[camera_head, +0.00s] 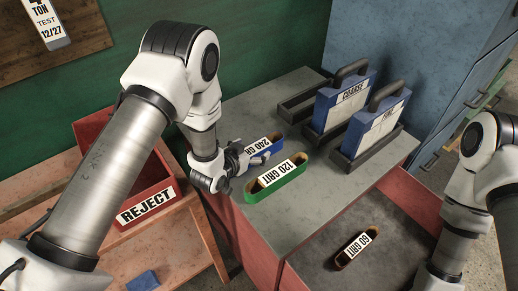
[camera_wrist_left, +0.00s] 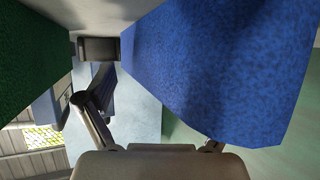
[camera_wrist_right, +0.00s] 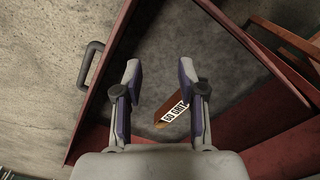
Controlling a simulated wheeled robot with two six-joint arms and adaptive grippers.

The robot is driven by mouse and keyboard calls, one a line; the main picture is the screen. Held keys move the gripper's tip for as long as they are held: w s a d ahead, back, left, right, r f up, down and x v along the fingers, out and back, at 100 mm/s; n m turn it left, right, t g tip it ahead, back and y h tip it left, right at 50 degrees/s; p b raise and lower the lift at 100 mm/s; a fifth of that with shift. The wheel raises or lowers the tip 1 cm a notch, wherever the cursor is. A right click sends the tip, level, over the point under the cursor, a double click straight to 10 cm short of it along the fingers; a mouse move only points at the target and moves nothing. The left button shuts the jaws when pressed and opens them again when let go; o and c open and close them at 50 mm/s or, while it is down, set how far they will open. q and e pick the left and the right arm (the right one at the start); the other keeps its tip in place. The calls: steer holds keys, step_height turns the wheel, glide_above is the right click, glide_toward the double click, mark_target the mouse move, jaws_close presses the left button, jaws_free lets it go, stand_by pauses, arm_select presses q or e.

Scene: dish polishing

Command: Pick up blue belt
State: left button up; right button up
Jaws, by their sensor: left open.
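The blue belt (camera_head: 278,145), with a white 240 GRIT label, lies on the grey bench top beside the green 120 GRIT belt (camera_head: 292,180). My left gripper (camera_head: 243,160) is open at the near left end of the blue belt. In the left wrist view the blue belt (camera_wrist_left: 225,65) looms large and hides most of the right finger. The left finger shows, with the green belt (camera_wrist_left: 30,60) further left. I cannot tell whether a finger touches the blue belt. My right gripper (camera_wrist_right: 160,75) is open and empty above the orange 60 GRIT belt (camera_wrist_right: 175,108).
The 60 GRIT belt (camera_head: 358,246) lies in an open drawer (camera_head: 390,225). Blue COARSE (camera_head: 341,103) and FINE (camera_head: 376,125) blocks stand in dark holders at the back of the bench. A red REJECT bin (camera_head: 120,185) stands at left on a wooden table.

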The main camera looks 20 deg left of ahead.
mark_target(250, 151)
arm_select(q)
steer(key=shift+s+a+r, duration=0.1)
steer(key=shift+s+r, duration=0.15)
steer(key=shift+s, duration=0.1)
steer(key=c, duration=0.3)
steer(key=shift+s+a+r, duration=0.1)
steer(key=shift+s+r, duration=0.05)
steer(key=shift+s, duration=0.05)
steer(key=c, duration=1.1)
steer(key=shift+c, duration=0.3)
steer(key=shift+f, duration=0.2)
steer(key=shift+r, duration=0.1)
steer(key=shift+w+r, duration=0.15)
steer(key=shift+r, duration=0.25)
steer(key=shift+c, duration=0.7)
step_height(250, 151, up, 9)
steer(key=shift+r+b, duration=0.1)
steer(key=shift+b, duration=0.5)
jaws_close()
steer(key=shift+w, duration=0.1)
